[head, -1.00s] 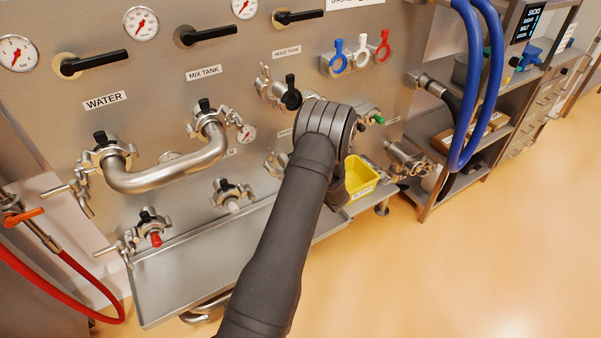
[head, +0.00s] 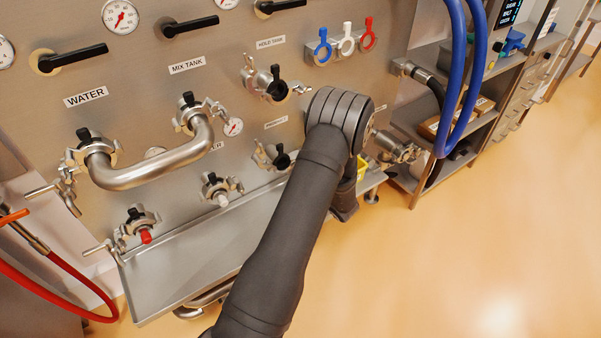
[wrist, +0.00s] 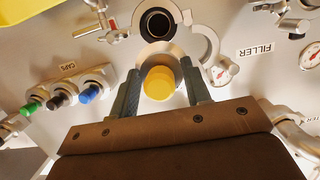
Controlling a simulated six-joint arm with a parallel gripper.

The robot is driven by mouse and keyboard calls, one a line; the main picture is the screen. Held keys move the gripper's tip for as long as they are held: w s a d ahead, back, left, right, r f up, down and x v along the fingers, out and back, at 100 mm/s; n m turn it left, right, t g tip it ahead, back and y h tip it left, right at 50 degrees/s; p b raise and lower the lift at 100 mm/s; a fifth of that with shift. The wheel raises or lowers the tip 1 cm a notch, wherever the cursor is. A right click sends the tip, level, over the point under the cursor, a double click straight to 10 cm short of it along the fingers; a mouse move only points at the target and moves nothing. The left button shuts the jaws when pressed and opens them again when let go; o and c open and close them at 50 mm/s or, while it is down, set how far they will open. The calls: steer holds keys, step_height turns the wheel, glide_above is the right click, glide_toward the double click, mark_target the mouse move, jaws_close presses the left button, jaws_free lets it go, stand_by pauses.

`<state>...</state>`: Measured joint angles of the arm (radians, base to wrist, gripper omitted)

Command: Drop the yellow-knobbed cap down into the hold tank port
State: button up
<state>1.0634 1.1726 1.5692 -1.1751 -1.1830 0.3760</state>
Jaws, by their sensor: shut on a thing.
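My gripper (wrist: 160,88) shows in the wrist view, with its two dark fingers shut on the yellow-knobbed cap (wrist: 158,83). The yellow knob faces the camera, and a metal round shows behind it. In the head view my arm hides the gripper and the cap. The hold tank port (head: 277,89) shows in the head view below the HOLD TANK label, left of my arm, with a dark opening and a black-handled clamp. In the wrist view an open round port (wrist: 158,23) lies just above the cap; I cannot tell whether it is the hold tank port.
A caps rack with green, black and blue caps (wrist: 89,94) is at left in the wrist view. A yellow bin (wrist: 25,8) shows at its top left corner. Clamped ports, a bent pipe (head: 150,172) and a gauge (head: 233,127) stand out from the panel. Blue hoses (head: 466,90) hang at right.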

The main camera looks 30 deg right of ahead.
step_height(320, 180, up, 31)
steer(key=shift+r+x, duration=0.2)
steer(key=shift+x, duration=2)
steer(key=shift+r+x, duration=0.2)
steer(key=shift+x, duration=1.95)
steer(key=shift+w+f, duration=0.15)
steer(key=shift+w, duration=0.15)
steer(key=shift+f, duration=1.85)
steer(key=shift+f, duration=0.45)
steer(key=o, duration=1.2)
steer(key=shift+c, duration=0.2)
